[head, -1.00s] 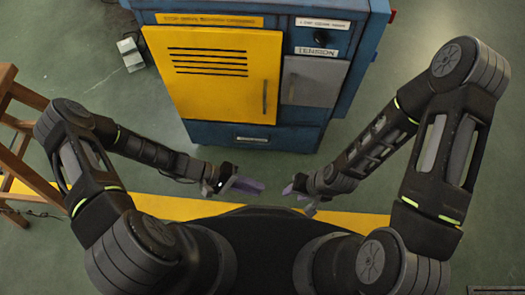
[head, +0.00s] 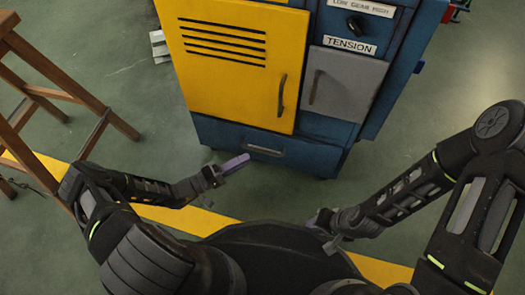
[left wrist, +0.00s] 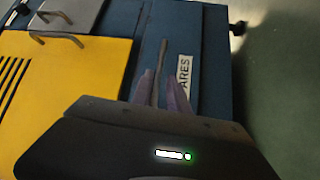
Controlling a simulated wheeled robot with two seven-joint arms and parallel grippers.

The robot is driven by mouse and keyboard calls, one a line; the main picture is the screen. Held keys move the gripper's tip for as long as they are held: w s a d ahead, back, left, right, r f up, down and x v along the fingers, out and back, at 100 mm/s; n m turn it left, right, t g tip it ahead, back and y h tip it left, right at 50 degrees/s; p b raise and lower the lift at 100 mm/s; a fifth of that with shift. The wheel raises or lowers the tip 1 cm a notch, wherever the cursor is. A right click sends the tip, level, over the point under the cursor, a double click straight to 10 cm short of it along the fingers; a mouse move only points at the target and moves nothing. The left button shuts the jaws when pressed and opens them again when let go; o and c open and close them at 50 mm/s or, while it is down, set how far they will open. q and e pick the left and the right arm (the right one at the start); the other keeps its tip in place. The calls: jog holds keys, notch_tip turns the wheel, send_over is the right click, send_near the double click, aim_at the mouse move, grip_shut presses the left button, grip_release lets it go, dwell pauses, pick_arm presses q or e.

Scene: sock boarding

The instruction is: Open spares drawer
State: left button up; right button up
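The spares drawer (head: 232,137) is the blue drawer at the bottom of the cabinet, and it looks shut. Its bar handle (head: 265,151) runs along its front. My left gripper (head: 243,159) is just in front of the drawer, pointing at the handle. Its purple fingertips (left wrist: 163,82) are apart, with the handle seen between them; I cannot tell whether they reach around it. My right gripper (head: 322,222) is low beside my body, its fingers hard to make out.
Above the drawer are a yellow door (head: 235,85) and a grey door (head: 350,85), both shut with handles. A tension knob (head: 355,24) sits higher up. A wooden stool (head: 60,90) stands at the left. The floor right of the cabinet is clear.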

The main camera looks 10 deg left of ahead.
aim_at(262, 151)
pick_arm(q)
jog(key=b+x, duration=0.1)
jog(key=x, duration=0.5)
jog(key=shift+w+d+b, duration=0.2)
jog(key=shift+d+b, duration=0.1)
jog(key=shift+b, duration=0.1)
jog(key=shift+w+d+r, duration=0.15)
jog(key=shift+w+d, duration=0.05)
jog(key=shift+d, duration=0.05)
jog(key=shift+c, duration=0.4)
grip_shut()
dwell(0.5)
